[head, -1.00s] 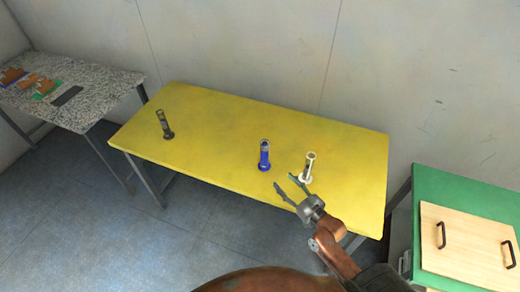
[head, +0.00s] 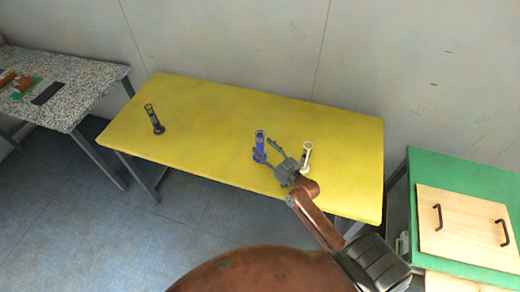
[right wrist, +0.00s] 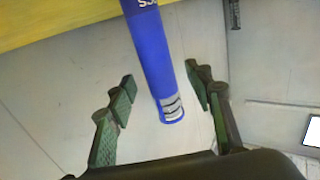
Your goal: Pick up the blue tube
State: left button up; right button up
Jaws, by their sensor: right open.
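The blue tube (head: 259,145) stands upright on the yellow table (head: 210,115), near its middle. My right gripper (head: 262,149) is open right at the tube, on its right side in the head view. In the right wrist view the blue tube (right wrist: 152,55) reaches down between the two open fingers (right wrist: 162,92), with a gap on both sides. Its end shows pale markings. A white tube (head: 306,155) stands close to the right of my gripper, and a black tube (head: 154,120) stands at the table's left. My left gripper does not show.
A speckled table (head: 75,85) with small items stands at the left. A green cabinet (head: 440,170) with a wooden, handled panel (head: 468,230) stands at the right. The table between the black and blue tubes is clear.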

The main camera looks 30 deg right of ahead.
aim_at(263, 147)
jog(key=w, duration=0.2)
jog(key=shift+w+a+f, duration=0.1)
jog(key=shift+w, duration=0.4)
jog(key=shift+a, duration=0.1)
jog(key=shift+c, duration=1)
jog(key=c, duration=0.3)
grip_shut()
